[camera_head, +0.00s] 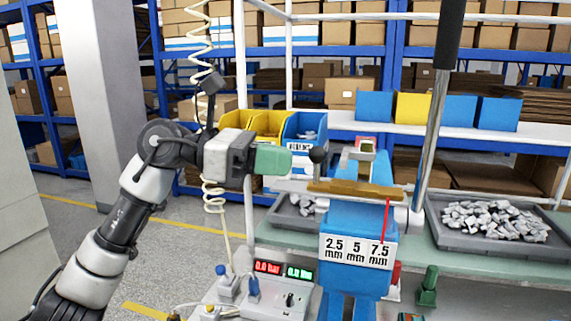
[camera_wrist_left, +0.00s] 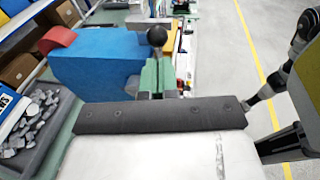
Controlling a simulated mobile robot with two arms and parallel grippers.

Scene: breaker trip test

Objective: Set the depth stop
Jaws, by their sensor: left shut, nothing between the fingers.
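A blue press (camera_head: 357,255) stands on the bench, with a white scale plate (camera_head: 357,250) reading 2.5, 5 and 7.5 mm. A thin red pointer (camera_head: 387,218) hangs from the brass-coloured bar (camera_head: 350,189) and ends at the 7.5 mm mark. A black ball knob (camera_head: 318,155) sits at the left of the press head. My left gripper (camera_head: 277,159) has green fingers, is shut and empty, and points at the knob. In the left wrist view the knob (camera_wrist_left: 157,36) shows just beyond the fingertips (camera_wrist_left: 157,75); I cannot tell whether they touch. My right gripper is not in view.
A chrome lever (camera_head: 431,130) with a black grip rises at the right of the press. Trays of grey metal parts (camera_head: 490,222) lie on the green bench. A control box (camera_head: 278,298) with red and green displays stands in front. A coiled hose (camera_head: 198,40) hangs by my left arm.

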